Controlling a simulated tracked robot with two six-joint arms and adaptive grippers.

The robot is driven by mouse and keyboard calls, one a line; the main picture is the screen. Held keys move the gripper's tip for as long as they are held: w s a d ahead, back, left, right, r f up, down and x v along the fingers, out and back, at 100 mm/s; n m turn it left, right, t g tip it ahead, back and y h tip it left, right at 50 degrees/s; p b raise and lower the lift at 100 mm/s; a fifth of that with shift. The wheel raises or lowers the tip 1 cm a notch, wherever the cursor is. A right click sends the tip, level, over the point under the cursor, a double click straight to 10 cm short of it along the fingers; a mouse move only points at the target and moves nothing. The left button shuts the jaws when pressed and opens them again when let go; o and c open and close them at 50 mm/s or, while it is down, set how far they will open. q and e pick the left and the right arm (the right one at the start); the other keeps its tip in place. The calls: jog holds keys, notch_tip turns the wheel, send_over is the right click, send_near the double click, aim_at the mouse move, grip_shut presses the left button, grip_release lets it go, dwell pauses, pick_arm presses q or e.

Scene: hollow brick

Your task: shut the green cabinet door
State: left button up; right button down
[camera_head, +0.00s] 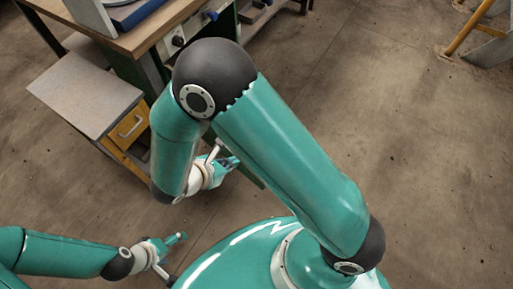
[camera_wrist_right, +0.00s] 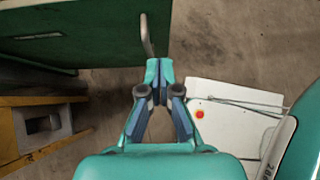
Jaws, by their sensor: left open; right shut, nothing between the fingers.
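The green cabinet door (camera_wrist_right: 75,35) is a dark green panel at the upper left of the right wrist view. A grey bar handle (camera_wrist_right: 147,36) stands at its right edge. In the head view the door is mostly hidden behind my right arm. My right gripper (camera_wrist_right: 159,72) is shut and empty, its tips just below the handle in the picture; I cannot tell whether they touch it. It also shows in the head view (camera_head: 228,162), below the workbench. My left gripper (camera_head: 178,238) is open and empty at the lower left, away from the door.
A wooden-topped workbench (camera_head: 160,35) stands at the upper left. A grey-topped stool or unit with a yellow drawer (camera_head: 85,92) stands beside it. A yellow post (camera_head: 470,28) is at the upper right. The brown floor (camera_head: 430,150) on the right is clear.

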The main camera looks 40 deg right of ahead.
jog(key=w+d+f, duration=0.2)
jog(key=d+f, duration=0.3)
jog(key=d, duration=0.4)
jog(key=shift+d+f, duration=0.2)
jog(key=shift+f, duration=0.1)
